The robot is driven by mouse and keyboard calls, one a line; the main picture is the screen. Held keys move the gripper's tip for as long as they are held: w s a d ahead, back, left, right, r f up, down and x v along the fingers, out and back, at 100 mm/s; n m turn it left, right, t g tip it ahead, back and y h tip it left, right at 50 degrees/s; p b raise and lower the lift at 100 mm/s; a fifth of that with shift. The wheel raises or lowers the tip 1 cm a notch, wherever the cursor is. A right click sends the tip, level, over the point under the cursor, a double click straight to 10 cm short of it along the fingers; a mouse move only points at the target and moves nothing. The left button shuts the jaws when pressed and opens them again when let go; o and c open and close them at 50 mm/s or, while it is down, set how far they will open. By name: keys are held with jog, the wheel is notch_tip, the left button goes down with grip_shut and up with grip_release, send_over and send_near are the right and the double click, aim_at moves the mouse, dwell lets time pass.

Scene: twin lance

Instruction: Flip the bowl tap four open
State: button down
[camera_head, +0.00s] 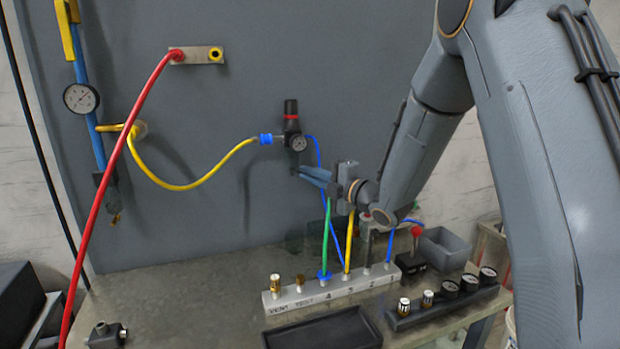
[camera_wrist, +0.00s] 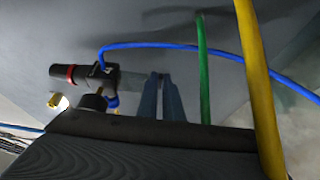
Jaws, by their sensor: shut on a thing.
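A filter regulator with a black knob and red ring (camera_head: 291,122) stands upright on the grey panel, a small gauge on its front. In the wrist view the regulator (camera_wrist: 100,76) lies sideways, its grey bowl (camera_wrist: 132,80) pointing right. My gripper (camera_head: 299,171) has its blue fingers at the bowl's lower end. In the wrist view the fingertips (camera_wrist: 161,77) are close together there, shut on a small part that I take for the bowl tap. The fingers hide the tap, so its position cannot be read.
A yellow hose (camera_head: 205,182) joins the regulator's left side. Green (camera_head: 325,240) and yellow (camera_head: 349,243) hoses rise from a numbered manifold (camera_head: 335,290), passing close to my gripper. A blue hose (camera_wrist: 200,47) crosses behind the fingers. A red hose (camera_head: 100,195) hangs at left.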

jog(key=n+g+y+b, duration=0.1)
jog(key=g, duration=0.1)
jog(key=w+n+g+y+b, duration=0.1)
jog(key=n+b, duration=0.1)
jog(key=w+n+g+y+b, duration=0.1)
jog(key=g+y+b, duration=0.1)
jog(key=shift+d+g, duration=0.25)
jog(key=shift+g, duration=0.05)
jog(key=c, duration=2.2)
grip_release()
jog(key=shift+d, duration=0.1)
jog(key=b+v, duration=0.2)
jog(key=v, duration=0.5)
jog(key=shift+s+d, duration=0.15)
jog(key=shift+d, duration=0.1)
